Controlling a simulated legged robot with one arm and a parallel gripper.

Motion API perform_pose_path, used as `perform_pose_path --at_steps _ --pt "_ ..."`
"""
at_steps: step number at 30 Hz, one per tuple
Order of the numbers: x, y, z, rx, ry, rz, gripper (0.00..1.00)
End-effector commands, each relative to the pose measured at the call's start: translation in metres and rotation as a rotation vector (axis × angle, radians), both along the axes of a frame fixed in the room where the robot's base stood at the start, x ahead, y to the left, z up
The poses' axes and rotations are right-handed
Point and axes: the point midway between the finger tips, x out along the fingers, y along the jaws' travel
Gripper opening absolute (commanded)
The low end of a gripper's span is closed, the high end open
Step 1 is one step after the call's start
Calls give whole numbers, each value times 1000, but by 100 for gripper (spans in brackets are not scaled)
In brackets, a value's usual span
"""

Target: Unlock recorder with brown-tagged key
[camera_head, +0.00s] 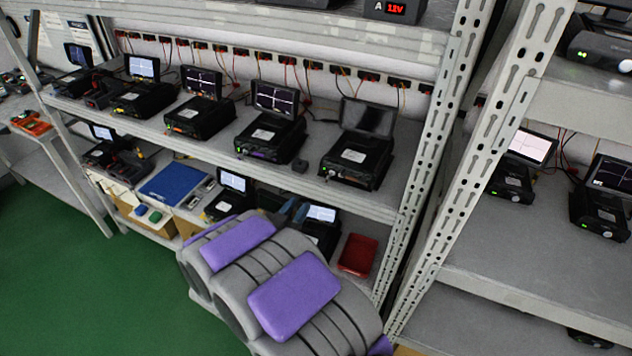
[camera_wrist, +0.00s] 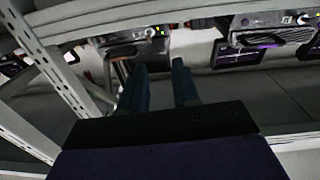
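Several black recorders with flip-up screens stand on the rack's upper shelf, among them one with a dark screen (camera_head: 355,160) and one with a lit screen (camera_head: 270,135). Smaller lit recorders stand on the lower shelf, one at its middle (camera_head: 228,203). I cannot make out a brown-tagged key in either view. My gripper (camera_wrist: 158,66) shows in the wrist view as two dark fingers standing apart, with nothing visible between them. Recorders appear beyond it at the top left (camera_wrist: 135,42) and top right (camera_wrist: 270,33). In the head view my arm largely hides the gripper.
A blue mat (camera_head: 172,183) and a red tray (camera_head: 357,255) are on the lower shelf. An orange tray (camera_head: 32,124) sits on a side shelf at left. A perforated rack post (camera_head: 440,150) stands right of my arm. The green floor (camera_head: 90,290) at left is clear.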

Motion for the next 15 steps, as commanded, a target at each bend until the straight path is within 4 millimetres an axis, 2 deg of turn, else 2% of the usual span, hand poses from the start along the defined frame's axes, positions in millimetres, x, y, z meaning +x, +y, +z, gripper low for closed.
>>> perform_pose_path --at_steps 1,5,15 --pt "9 -10 1 3 -1 -7 31" --pt "30 -22 2 4 -4 -8 31" --pt "84 -26 -2 -11 -2 -5 31"
